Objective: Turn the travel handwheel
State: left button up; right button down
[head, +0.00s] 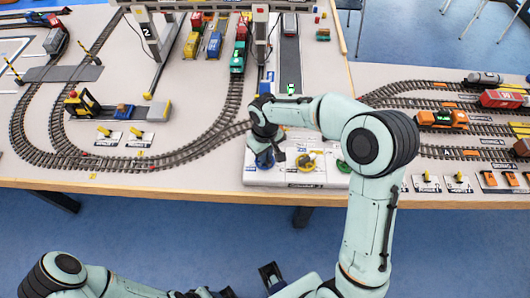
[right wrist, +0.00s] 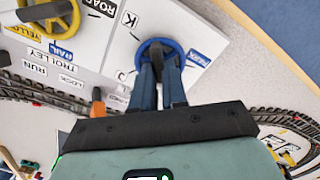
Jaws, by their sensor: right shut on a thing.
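A blue handwheel (right wrist: 181,48) stands on the white control panel (head: 257,178) at the table's front edge. In the head view the blue handwheel (head: 263,162) shows just below my right gripper (head: 267,150). My right gripper (right wrist: 158,72) is shut on the blue handwheel, its fingers reaching in over the hub and near rim. The fingers hide part of the wheel. A yellow handwheel (head: 306,161) stands to its right on the same panel, apart from the gripper. My left gripper (head: 248,283) is low in the head view, partly cut off, and its opening is unclear.
An orange lever (right wrist: 98,103) stands near the gripper in the wrist view. Curved tracks (head: 165,160) run left of the panel. Trains (head: 442,119) stand on tracks at the right. Crane legs (head: 259,38) rise behind. The floor in front is mostly clear.

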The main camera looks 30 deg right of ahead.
jog(key=n+p, duration=0.2)
jog(key=n, duration=0.4)
jog(key=shift+r+n, duration=0.1)
jog(key=shift+n, duration=0.3)
pick_arm(q)
jog(key=r, duration=0.1)
jog(key=w+r+p, duration=0.1)
jog(key=r, duration=0.1)
jog(key=w+r, duration=0.1)
jog(key=shift+w+r+p, duration=0.1)
jog(key=shift+r+p, duration=0.15)
jog(key=shift+p, duration=0.15)
pick_arm(e)
jog(key=n, duration=0.6)
jog(key=shift+w, duration=0.1)
pick_arm(q)
jog(key=shift+r, duration=0.1)
pick_arm(e)
jog(key=shift+n, duration=0.3)
jog(key=c, duration=1.2)
grip_release()
jog(key=shift+o, duration=0.2)
